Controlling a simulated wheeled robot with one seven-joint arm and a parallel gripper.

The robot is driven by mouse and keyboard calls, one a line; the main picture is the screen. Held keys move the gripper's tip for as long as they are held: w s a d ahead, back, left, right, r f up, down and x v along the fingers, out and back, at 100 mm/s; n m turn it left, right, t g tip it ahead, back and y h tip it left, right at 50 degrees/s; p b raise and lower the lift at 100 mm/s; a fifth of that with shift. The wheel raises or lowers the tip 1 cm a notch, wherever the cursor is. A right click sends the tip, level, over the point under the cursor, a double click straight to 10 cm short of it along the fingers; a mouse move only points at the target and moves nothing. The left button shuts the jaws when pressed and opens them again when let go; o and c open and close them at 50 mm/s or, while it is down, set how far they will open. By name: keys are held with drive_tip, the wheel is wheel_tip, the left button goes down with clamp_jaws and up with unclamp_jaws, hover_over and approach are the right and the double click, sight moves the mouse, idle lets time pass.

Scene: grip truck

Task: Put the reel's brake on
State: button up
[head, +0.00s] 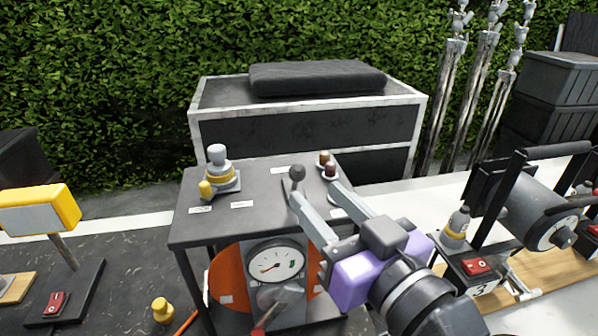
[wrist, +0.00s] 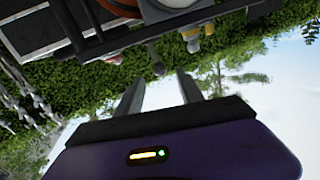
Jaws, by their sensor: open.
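A lever with a dark ball knob (head: 297,172) stands up from the dark table top (head: 255,180). My gripper (head: 316,194) is open and empty, with its fingers pointing at the table top just in front of and to the right of the knob. The dark knob (wrist: 158,69) also shows just beyond the fingers (wrist: 158,88) in the wrist view. An orange disc (head: 225,278), perhaps a reel, is partly hidden behind a dial gauge (head: 276,264) under the table. A grey drum reel (head: 535,205) sits in a black frame at the right. I cannot tell which part is the brake.
Grey-and-yellow fittings (head: 218,170) stand at the table's left, and small brown-topped knobs (head: 328,165) at its right. A silver-edged case (head: 300,130) with a black pad is behind. A yellow-headed stand (head: 40,210) is at the left, and light stands (head: 480,80) at the back right.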

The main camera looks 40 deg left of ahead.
sight(302, 179)
drive_tip(key=p+x, duration=0.1)
drive_tip(key=x, duration=0.6)
drive_tip(key=shift+w+a, duration=0.2)
drive_tip(key=shift+a, duration=0.05)
clamp_jaws()
idle(1.2)
